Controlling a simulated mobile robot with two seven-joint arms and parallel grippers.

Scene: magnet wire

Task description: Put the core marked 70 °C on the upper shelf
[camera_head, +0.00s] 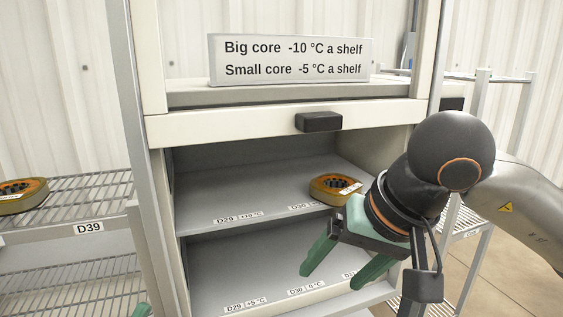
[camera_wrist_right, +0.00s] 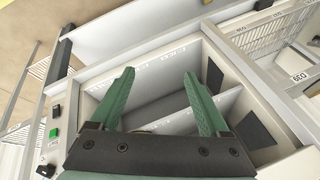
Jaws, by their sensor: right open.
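An orange-brown ring-shaped core (camera_head: 333,188) with a white label sits on the cabinet's upper shelf (camera_head: 250,190), near its right side. Its label is too small to read. A similar core (camera_head: 22,194) lies on the wire rack at the left; its marking is unreadable too. My right gripper (camera_head: 332,279) is open and empty, in front of the cabinet, below and apart from the core on the shelf. In the right wrist view its green fingers (camera_wrist_right: 158,74) are spread over the cabinet's shelves. A green tip of my left gripper (camera_head: 141,310) shows at the bottom edge.
A sign (camera_head: 291,59) reads "Big core -10 °C a shelf, Small core -5 °C a shelf". The raised door has a black handle (camera_head: 319,122). The lower shelf (camera_head: 250,265) looks empty, with shelf labels along its front. The left rack carries label D39 (camera_head: 88,227).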

